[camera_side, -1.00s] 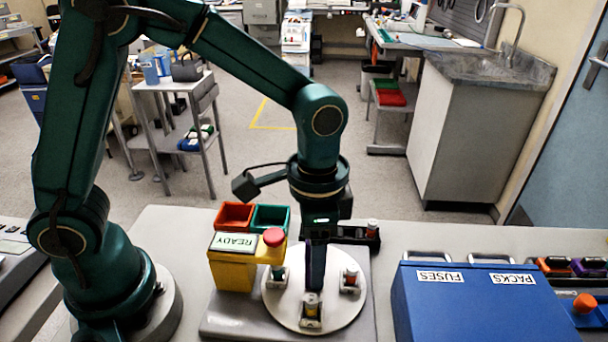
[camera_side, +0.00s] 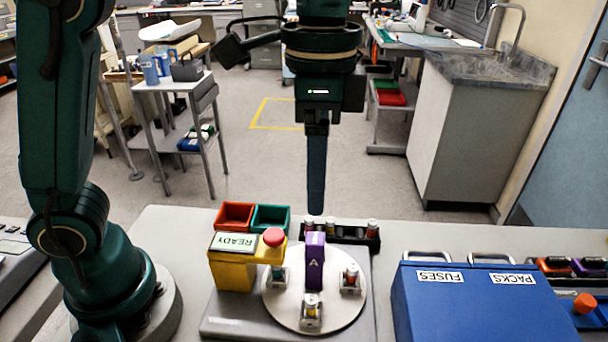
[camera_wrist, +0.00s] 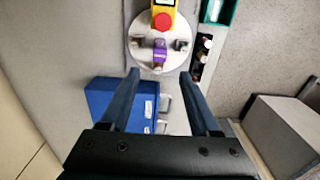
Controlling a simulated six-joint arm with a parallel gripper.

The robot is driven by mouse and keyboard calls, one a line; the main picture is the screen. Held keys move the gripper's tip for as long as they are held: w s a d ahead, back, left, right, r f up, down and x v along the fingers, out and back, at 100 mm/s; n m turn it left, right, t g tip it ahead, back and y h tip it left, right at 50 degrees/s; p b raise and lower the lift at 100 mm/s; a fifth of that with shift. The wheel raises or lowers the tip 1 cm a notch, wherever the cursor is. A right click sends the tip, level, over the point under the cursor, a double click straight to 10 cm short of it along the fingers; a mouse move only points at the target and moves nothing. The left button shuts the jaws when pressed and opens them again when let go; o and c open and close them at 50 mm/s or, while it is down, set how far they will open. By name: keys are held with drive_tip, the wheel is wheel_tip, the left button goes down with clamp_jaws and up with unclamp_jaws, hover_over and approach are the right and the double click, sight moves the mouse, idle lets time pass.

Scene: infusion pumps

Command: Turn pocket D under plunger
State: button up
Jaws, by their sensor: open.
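The round grey turntable (camera_side: 284,309) carries small white pockets around a purple centre handle (camera_side: 314,262) marked A. Pockets show at the front (camera_side: 311,312), right (camera_side: 351,282) and left (camera_side: 277,278); the front and right ones hold capped parts. The far side is hidden behind the handle, and no letter D is legible. My gripper (camera_side: 316,208) is open and empty, above and apart from the handle. In the wrist view, the handle (camera_wrist: 160,54) lies beyond the open fingers (camera_wrist: 159,75).
Red (camera_side: 235,215) and green (camera_side: 271,218) bins stand behind the station. A black rack (camera_side: 345,233) with capped parts stands behind the turntable. A blue box (camera_side: 480,310) marked FUSES and PACKS stands to the right. The air around my gripper is clear.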

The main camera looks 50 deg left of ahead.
drive_tip(key=s+a+r+n+t, duration=0.1)
drive_tip(key=s+a+n+t, duration=0.4)
drive_tip(key=s+a+n, duration=0.2)
drive_tip(key=shift+s+a+n, duration=0.4)
drive_tip(key=shift+a+n, duration=0.3)
drive_tip(key=shift+a, duration=0.3)
drive_tip(key=shift+r, duration=0.1)
drive_tip(key=f, duration=0.2)
drive_tip(key=s+f, duration=0.1)
drive_tip(key=f, duration=0.2)
drive_tip(key=shift+a, duration=0.2)
drive_tip(key=shift+f+n, duration=0.3)
drive_tip(key=shift+w+t, duration=0.2)
drive_tip(key=shift+t, duration=0.1)
